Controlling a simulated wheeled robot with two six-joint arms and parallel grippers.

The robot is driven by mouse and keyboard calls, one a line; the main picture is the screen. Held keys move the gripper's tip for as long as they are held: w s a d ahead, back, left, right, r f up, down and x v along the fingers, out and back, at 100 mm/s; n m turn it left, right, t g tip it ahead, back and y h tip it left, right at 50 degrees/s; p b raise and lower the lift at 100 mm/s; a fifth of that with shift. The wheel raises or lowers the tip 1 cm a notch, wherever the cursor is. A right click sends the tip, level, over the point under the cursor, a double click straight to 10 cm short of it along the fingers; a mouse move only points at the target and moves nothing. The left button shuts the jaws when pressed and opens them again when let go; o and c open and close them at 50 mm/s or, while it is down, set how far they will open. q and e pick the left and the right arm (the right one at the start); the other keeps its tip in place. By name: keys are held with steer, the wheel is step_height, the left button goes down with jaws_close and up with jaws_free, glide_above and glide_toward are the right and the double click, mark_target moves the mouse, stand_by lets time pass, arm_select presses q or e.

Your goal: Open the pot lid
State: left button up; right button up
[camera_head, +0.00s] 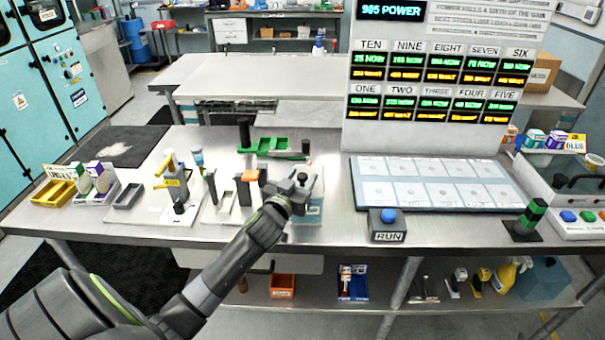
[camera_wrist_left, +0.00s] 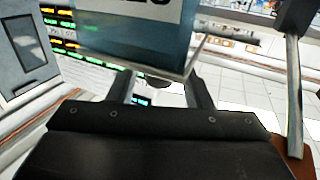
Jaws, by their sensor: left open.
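My left gripper (camera_head: 300,186) is over the front middle of the steel bench, among the small fixtures. In the left wrist view its two dark fingers (camera_wrist_left: 162,92) stand apart, with no object clearly held between them. A teal panel with a white label (camera_wrist_left: 145,45) fills the upper middle of that view, close to the fingers. I cannot make out a pot lid for certain. A dark rounded part with a handle (camera_head: 587,181) sits on a pale unit at the far right, far from my left gripper; it may be the lid. My right gripper is not in view.
A green tray (camera_head: 275,146), a black post (camera_head: 244,132) and several stands crowd the bench's left half. A sheet with pale cards (camera_head: 432,183) lies under the display board (camera_head: 440,75). A blue RUN button (camera_head: 388,215) and a green stack light (camera_head: 530,215) stand near the front edge.

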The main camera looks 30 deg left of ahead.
arm_select(q)
steer(key=shift+w+a, duration=0.1)
steer(key=shift+w, duration=0.5)
steer(key=shift+c, duration=0.3)
jaws_close()
